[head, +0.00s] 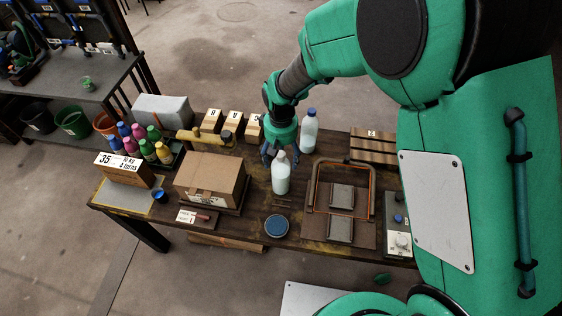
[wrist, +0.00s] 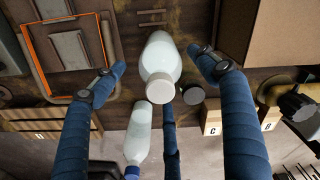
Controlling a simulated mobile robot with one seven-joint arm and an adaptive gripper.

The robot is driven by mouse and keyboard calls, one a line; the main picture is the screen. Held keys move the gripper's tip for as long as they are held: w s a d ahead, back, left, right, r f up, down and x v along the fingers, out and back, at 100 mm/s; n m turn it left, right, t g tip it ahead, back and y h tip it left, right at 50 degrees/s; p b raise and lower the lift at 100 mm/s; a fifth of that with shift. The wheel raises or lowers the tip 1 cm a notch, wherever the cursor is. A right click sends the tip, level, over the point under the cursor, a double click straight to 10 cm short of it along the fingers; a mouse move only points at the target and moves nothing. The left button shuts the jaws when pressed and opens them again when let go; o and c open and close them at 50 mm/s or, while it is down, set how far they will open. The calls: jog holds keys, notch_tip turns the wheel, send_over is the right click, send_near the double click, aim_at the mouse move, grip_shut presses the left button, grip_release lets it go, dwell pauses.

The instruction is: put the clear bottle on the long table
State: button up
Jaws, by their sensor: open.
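Two pale, whitish see-through bottles stand on the long dark work table (head: 257,232). The nearer bottle has a white cap (head: 281,178) and also shows in the wrist view (wrist: 161,62). The other has a blue cap (head: 309,131) and stands behind it; it shows lower in the wrist view (wrist: 139,133). I cannot tell which one is the clear bottle. My gripper (head: 274,152) is open just behind the white-capped bottle. In the wrist view its blue fingers (wrist: 158,75) are spread on either side of that bottle, without visible contact.
A cardboard box (head: 211,178) stands left of the bottles, and an orange-edged frame (head: 341,189) lies to the right. A round blue lid (head: 276,225) lies in front. Lettered blocks (head: 233,124) stand at the back. A dark bench (head: 75,72) is at far left.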

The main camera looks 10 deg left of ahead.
jog(key=shift+r+p, duration=0.45)
jog(key=shift+r, duration=2.7)
jog(key=shift+d+r, duration=0.15)
jog(key=shift+r, duration=0.05)
jog(key=s+d+r+m+t, duration=0.1)
jog(key=s+d+r+m, duration=0.15)
jog(key=d+r, duration=0.7)
jog(key=s+d+r+m+t, duration=0.1)
jog(key=s+d+r, duration=0.2)
jog(key=d+r, duration=0.6)
jog(key=s+d+r+m+t, duration=0.1)
jog(key=s+d+r+m, duration=0.1)
jog(key=s+d+r, duration=0.2)
jog(key=s+d+r+m+t, duration=0.2)
jog(key=s+d+r, duration=0.3)
jog(key=s+d, duration=0.3)
jog(key=s, duration=0.4)
jog(key=shift+s+d+r+t, duration=0.25)
jog(key=shift+s+d+t, duration=0.05)
jog(key=shift+s+d, duration=0.1)
